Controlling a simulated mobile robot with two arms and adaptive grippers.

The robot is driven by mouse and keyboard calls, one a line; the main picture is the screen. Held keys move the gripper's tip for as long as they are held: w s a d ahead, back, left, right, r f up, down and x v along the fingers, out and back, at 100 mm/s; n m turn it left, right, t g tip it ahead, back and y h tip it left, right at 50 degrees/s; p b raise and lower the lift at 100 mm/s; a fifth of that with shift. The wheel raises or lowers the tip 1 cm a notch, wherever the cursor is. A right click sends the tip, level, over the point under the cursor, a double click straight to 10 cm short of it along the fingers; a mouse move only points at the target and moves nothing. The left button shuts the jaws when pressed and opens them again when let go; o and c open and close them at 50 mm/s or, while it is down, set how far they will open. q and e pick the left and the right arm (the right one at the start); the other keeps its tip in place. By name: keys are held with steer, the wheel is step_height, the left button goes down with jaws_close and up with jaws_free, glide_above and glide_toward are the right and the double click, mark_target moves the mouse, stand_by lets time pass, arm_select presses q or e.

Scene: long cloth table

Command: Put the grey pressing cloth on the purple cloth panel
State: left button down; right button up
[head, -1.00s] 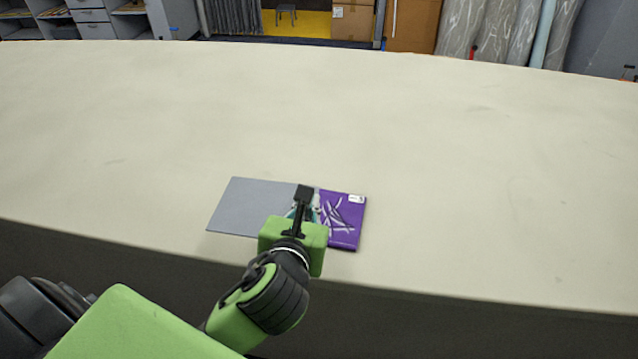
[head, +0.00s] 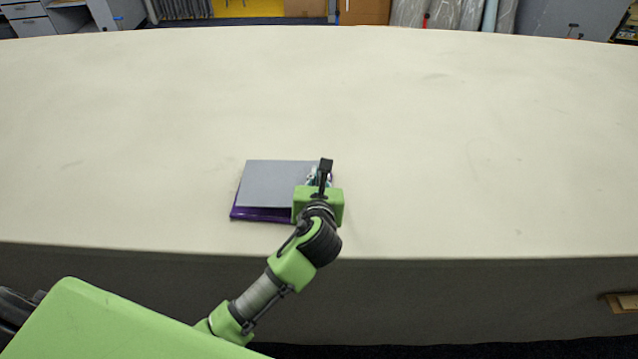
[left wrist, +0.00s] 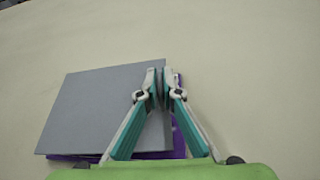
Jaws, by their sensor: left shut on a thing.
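The grey pressing cloth (head: 275,182) is a flat grey sheet lying over the purple cloth panel (head: 262,215), which shows as a strip along the near and left edges. In the left wrist view the grey cloth (left wrist: 105,110) covers most of the panel, with purple (left wrist: 180,135) visible at the right and near edges. My left gripper (head: 322,178) is at the right end of the cloth, with its fingers (left wrist: 160,88) shut on the cloth's right edge. Whether the cloth touches the panel everywhere cannot be told. My right gripper is not in view.
The long cream table (head: 450,140) is clear around the cloths. Its front edge runs close on the near side. Shelving and fabric rolls stand beyond the far edge.

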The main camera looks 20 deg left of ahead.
arm_select(q)
steer(key=shift+w+f, duration=0.1)
steer(key=shift+f, duration=1.6)
steer(key=shift+f, duration=0.1)
steer(key=c, duration=2.2)
jaws_free()
steer(key=shift+c, duration=0.2)
steer(key=shift+s+d, duration=0.1)
steer(key=shift+s, duration=0.1)
steer(key=v, duration=1.1)
steer(key=shift+s+r, duration=0.3)
